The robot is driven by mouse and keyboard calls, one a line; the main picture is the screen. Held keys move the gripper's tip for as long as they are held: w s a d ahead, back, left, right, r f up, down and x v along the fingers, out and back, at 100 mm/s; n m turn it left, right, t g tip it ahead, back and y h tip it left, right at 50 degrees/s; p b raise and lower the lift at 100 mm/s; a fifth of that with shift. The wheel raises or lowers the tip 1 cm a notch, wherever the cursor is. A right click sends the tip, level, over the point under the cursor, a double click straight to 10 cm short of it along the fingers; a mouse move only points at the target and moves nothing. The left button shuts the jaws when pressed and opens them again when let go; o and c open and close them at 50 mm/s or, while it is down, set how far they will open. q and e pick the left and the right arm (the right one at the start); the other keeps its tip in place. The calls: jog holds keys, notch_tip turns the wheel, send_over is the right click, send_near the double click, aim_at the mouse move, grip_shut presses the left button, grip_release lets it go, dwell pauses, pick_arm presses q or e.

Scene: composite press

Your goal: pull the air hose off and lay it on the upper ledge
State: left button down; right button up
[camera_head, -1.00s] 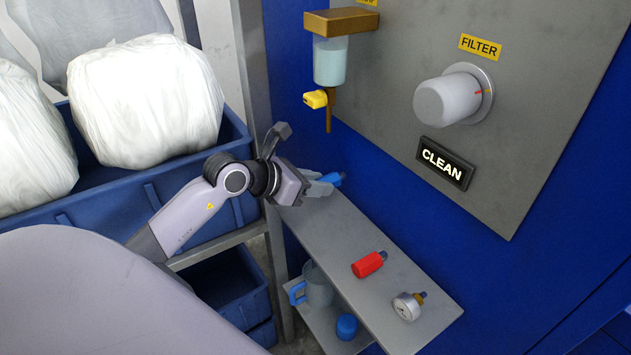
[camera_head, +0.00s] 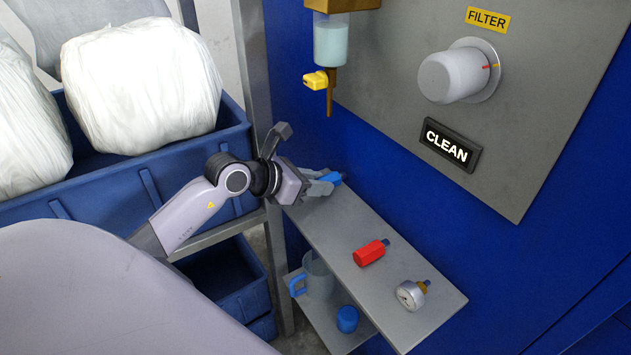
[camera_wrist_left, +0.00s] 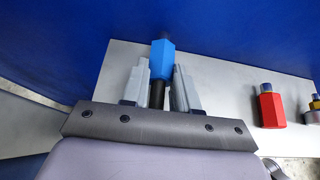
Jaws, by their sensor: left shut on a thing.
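The air hose's blue six-sided end piece (camera_head: 332,179) shows at the tips of my left gripper (camera_head: 326,182), over the far left end of the upper ledge (camera_head: 322,230). In the left wrist view the blue end piece (camera_wrist_left: 161,60) points away from me, with a short black part behind it between the fingers. My left gripper (camera_wrist_left: 161,78) is shut on it. I cannot tell whether the end piece touches the grey ledge (camera_wrist_left: 222,88). My right gripper is out of view.
A red fitting (camera_head: 370,253) and a gauge (camera_head: 409,295) lie on the ledge's near half. A mug (camera_head: 318,277) and blue cap (camera_head: 347,319) stand on a lower shelf. The blue press wall (camera_head: 440,220) rises behind. A drain bowl with yellow tap (camera_head: 317,80) hangs above.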

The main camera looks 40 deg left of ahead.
pick_arm(q)
jog(key=shift+f+b, duration=0.6)
jog(key=shift+f, duration=0.3)
jog(key=c, duration=0.8)
grip_release()
jog(key=v, duration=0.5)
jog(key=shift+s+a+r, duration=0.15)
jog(key=shift+s, duration=0.2)
jog(key=shift+s+a+r, duration=0.2)
jog(key=shift+s+r, duration=0.2)
jog(key=shift+s, duration=0.15)
jog(key=shift+d, duration=0.1)
